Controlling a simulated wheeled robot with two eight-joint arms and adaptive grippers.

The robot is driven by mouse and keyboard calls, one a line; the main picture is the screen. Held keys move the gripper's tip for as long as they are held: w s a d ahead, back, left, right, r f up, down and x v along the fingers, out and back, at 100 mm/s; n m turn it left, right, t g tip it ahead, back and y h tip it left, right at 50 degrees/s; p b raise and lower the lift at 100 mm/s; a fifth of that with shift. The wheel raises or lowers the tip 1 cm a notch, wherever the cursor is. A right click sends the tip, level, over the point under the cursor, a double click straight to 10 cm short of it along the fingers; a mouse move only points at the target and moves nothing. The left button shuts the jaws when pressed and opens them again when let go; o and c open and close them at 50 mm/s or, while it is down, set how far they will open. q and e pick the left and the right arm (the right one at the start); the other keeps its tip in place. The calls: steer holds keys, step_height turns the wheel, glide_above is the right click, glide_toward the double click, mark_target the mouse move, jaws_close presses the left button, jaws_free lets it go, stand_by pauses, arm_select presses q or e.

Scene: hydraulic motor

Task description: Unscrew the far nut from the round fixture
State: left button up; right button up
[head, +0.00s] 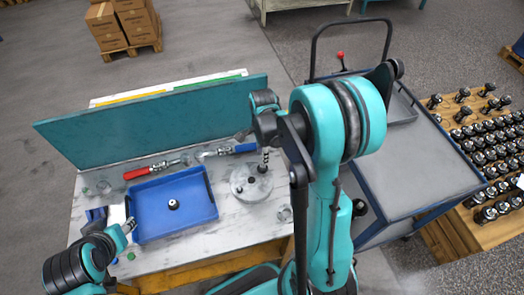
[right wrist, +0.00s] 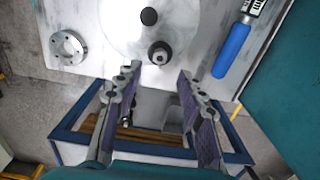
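The round fixture (head: 245,181) is a light grey disc on the table, with two dark pieces standing on it. The far nut (head: 262,168) is on its far right side, close below my right gripper; it also shows in the right wrist view (right wrist: 160,53).
A blue tray (head: 150,233) holds a small dark part (head: 173,204). A red-handled tool (head: 138,173) and a blue-handled tool (head: 245,148) lie before the teal panel (head: 150,122). A small metal flange (right wrist: 68,48) sits beside the fixture. A cart (head: 425,165) stands right.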

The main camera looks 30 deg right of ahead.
mark_target(263, 167)
steer(key=shift+f+b, duration=2.5)
steer(key=shift+f, duration=0.85)
jaws_close()
steer(key=n+b, duration=0.1)
steer(key=n, duration=0.4)
steer(key=shift+r+n, duration=0.1)
steer(key=shift+n, duration=0.3)
steer(key=n, duration=0.5)
